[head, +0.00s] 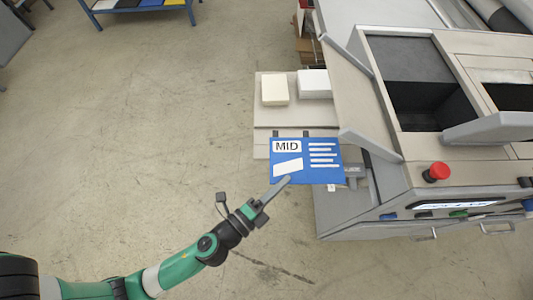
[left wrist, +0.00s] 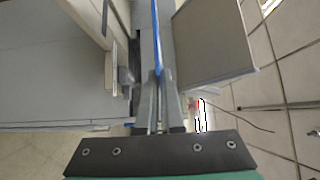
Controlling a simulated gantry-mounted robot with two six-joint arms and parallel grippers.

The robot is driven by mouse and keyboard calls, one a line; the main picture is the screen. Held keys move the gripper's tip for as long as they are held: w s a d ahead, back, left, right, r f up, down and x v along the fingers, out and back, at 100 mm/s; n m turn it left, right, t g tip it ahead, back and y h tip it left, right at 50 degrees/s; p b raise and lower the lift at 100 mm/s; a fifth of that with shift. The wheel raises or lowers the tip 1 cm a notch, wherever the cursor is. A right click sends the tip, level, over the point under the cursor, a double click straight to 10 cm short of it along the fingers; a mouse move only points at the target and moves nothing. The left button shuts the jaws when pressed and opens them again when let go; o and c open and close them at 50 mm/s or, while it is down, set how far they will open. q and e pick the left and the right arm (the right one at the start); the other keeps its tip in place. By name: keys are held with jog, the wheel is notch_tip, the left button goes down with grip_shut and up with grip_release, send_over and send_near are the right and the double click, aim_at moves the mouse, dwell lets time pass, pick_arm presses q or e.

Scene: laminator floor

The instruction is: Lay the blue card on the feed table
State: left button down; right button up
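The blue card (head: 322,175) has "MID" and white print on it. It is in my left gripper (head: 283,184), which is shut on its near left edge. In the left wrist view the card (left wrist: 155,30) shows edge-on as a thin blue strip between the fingers (left wrist: 158,95). In the head view the card overlaps the near part of the beige feed table (head: 265,135), at the laminator's left side. It seems held above the table, but the gap cannot be judged. My right gripper is not in view.
A cream stack (head: 274,89) and a white stack (head: 313,83) lie on the table's far part. The laminator (head: 465,155), with a red button (head: 437,171), stands to the right. A blue-framed rack (head: 140,6) is at the far left. The floor between is clear.

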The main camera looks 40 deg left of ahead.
pick_arm(q)
jog(key=w+a+f+b, duration=0.2)
jog(key=a+f+b, duration=0.3)
jog(key=a+f, duration=0.6)
jog(key=shift+a+f, duration=0.3)
jog(key=shift+f, duration=0.4)
jog(key=c, duration=1.1)
grip_release()
jog(key=shift+w, duration=0.1)
jog(key=shift+o, duration=0.2)
jog(key=s+p, duration=0.2)
jog(key=s, duration=1)
jog(key=shift+a+r, duration=0.15)
jog(key=shift+r, duration=0.05)
